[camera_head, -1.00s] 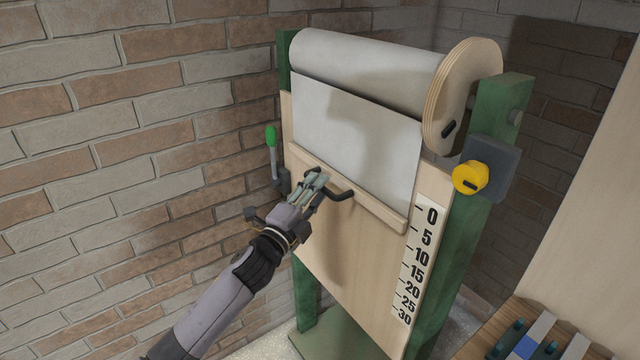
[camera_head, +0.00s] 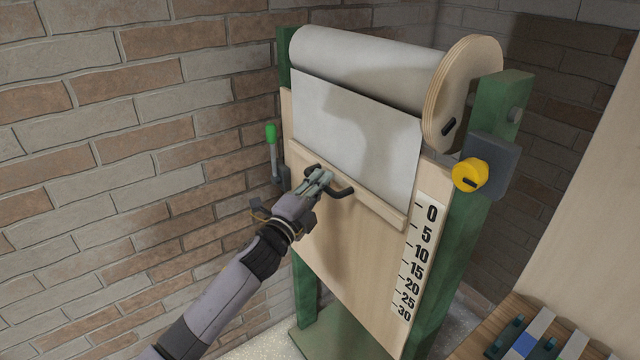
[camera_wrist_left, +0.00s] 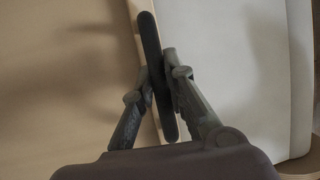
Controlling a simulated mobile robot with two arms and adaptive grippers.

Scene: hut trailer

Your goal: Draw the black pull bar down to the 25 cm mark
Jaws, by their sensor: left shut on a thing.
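The black pull bar (camera_head: 343,191) is fixed to a wooden strip (camera_head: 375,207) along the lower edge of a white sheet (camera_head: 350,130). The sheet hangs from a roll (camera_head: 365,68) at the top of the stand. My left gripper (camera_head: 318,180) is at the bar, and in the left wrist view its fingers (camera_wrist_left: 160,90) are shut on the bar (camera_wrist_left: 152,60) from both sides. The scale (camera_head: 415,262) on the right of the board reads 0 to 30 downward. The strip's right end is near the 0 mark. My right gripper is not in view.
A yellow knob (camera_head: 468,175) sits on a grey block on the right green post. A green-tipped lever (camera_head: 271,140) is on the left side. A wooden surface with several dark and blue parts (camera_head: 535,335) lies at the lower right. The board below the strip is clear.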

